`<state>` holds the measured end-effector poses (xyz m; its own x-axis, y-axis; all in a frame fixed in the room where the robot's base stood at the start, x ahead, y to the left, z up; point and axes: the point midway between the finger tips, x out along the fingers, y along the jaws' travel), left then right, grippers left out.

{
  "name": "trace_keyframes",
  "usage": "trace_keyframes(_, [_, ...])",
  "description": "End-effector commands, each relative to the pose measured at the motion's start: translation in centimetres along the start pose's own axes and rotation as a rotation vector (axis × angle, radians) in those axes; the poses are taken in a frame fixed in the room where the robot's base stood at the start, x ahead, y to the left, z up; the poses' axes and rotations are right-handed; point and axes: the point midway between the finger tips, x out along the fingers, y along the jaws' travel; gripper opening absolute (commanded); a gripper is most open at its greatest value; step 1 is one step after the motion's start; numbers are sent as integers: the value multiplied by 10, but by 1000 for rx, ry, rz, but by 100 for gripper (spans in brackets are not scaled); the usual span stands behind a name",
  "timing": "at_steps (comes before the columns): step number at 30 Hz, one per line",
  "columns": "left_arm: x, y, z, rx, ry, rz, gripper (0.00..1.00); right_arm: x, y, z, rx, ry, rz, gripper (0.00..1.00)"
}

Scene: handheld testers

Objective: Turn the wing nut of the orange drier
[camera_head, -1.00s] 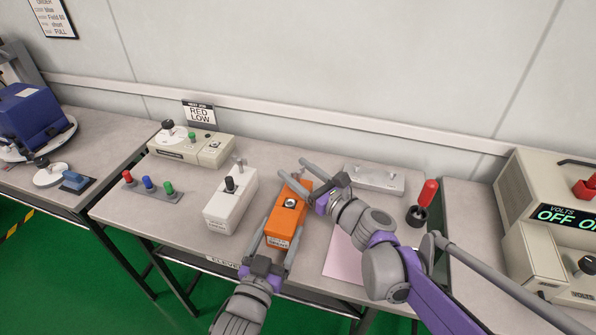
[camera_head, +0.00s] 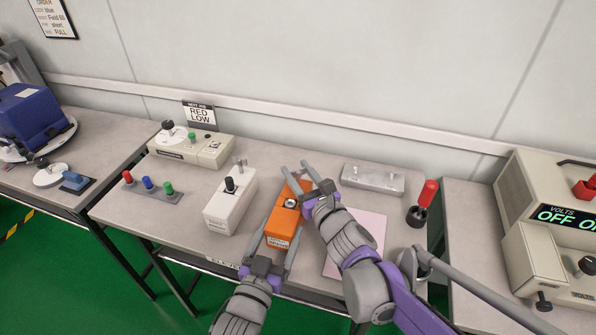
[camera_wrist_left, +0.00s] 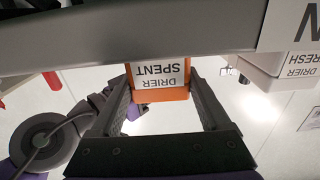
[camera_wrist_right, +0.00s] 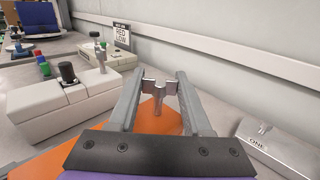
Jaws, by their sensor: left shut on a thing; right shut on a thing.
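The orange drier (camera_head: 283,230) stands on the middle bench. Its label reads "DRIER SPENT" upside down in the left wrist view (camera_wrist_left: 160,76). My left gripper (camera_head: 282,222) reaches in from the front and is shut on the drier's body, one finger along each side. The grey metal wing nut (camera_wrist_right: 158,84) is at the drier's far end, between the fingertips of my right gripper (camera_wrist_right: 160,80). My right gripper is shut on the wing nut, its fingers also seen over the drier's far end in the head view (camera_head: 296,168). The nut is mostly hidden in the head view.
A white drier (camera_head: 229,205) stands close left of the orange one. A grey metal block (camera_head: 373,180) lies behind at the right. A pink sheet (camera_head: 370,232) lies under my right arm. A red-handled tool (camera_head: 428,193) stands in a black holder near the bench's right edge.

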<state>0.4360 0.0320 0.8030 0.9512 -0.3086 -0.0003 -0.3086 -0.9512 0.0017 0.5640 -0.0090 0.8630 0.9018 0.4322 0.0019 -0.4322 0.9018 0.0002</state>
Motion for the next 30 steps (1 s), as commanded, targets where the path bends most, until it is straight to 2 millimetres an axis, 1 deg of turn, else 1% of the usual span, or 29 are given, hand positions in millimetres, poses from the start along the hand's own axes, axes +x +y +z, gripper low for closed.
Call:
trace_keyframes(9, [-1, 0, 0, 3, -1, 0, 27, 0, -1, -1, 0, 3, -9, 0])
trace_keyframes(10, [-1, 0, 0, 3, -1, 0, 27, 0, -1, -1, 0, 3, -9, 51])
trace_keyframes(15, [0, 0, 0, 3, -1, 0, 27, 0, 0, -1, 0, 3, -8, 80])
trace_keyframes(25, [0, 0, 0, 3, -1, 0, 27, -2, 0, -1, 0, 3, -7, 80])
trace_keyframes(28, [0, 0, 0, 3, -1, -1, 27, -12, 0, 0, -1, 3, -8, 80])
trace_keyframes(30, [0, 0, 0, 3, -1, -1, 27, -24, 0, -1, -2, 3, -8, 80])
